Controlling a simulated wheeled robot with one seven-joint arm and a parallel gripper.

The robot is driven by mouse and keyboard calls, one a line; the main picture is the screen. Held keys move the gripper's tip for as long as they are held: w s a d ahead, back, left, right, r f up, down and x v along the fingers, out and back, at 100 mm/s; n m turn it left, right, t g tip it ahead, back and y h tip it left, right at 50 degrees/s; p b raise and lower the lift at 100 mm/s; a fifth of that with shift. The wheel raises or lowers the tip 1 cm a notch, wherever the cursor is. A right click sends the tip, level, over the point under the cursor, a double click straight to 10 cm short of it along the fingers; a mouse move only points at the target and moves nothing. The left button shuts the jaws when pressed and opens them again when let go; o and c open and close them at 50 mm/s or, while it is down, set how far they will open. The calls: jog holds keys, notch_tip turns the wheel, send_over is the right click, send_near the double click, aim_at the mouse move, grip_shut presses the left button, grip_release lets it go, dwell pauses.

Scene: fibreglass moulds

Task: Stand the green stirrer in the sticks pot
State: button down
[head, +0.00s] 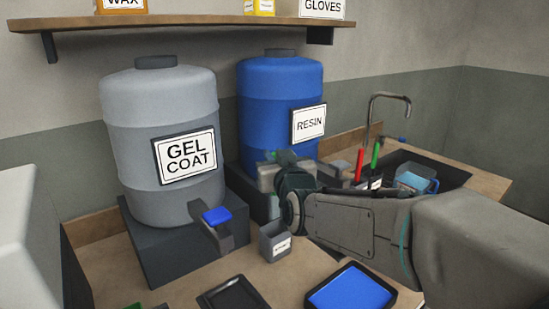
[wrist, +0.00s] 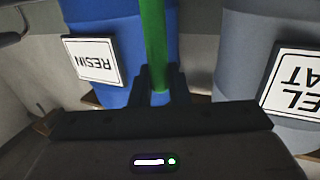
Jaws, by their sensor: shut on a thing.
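My gripper (head: 268,172) is shut on the green stirrer (wrist: 155,45), which stands up between the fingers in the wrist view. In the head view my gripper is in front of the blue resin drum, and most of the stirrer is hidden there. A small grey pot (head: 268,246) with a white label stands on the bench below my gripper, apart from it. Another labelled holder, partly hidden behind my arm, has a red stick (head: 359,165) and a green stick (head: 376,154) upright near it. I cannot read either label, so I cannot tell which is the sticks pot.
The grey gel coat drum (head: 160,110) and blue resin drum (head: 280,95) stand behind, under a shelf (head: 190,21). A tap with a blue handle (head: 217,215) juts out left of the small pot. A black tray (head: 233,294) and a blue-filled tray (head: 350,290) lie in front.

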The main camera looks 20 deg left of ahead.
aim_at(276, 196)
jog(key=shift+s+d+b, duration=0.1)
jog(key=shift+d+b, duration=0.05)
jog(key=shift+b, duration=0.25)
notch_tip(276, 196, down, 10)
jog(key=b, duration=1)
jog(key=shift+f, duration=0.1)
jog(key=c, duration=1.3)
grip_release()
jog(key=v, duration=1.3)
jog(key=shift+s+d, duration=0.25)
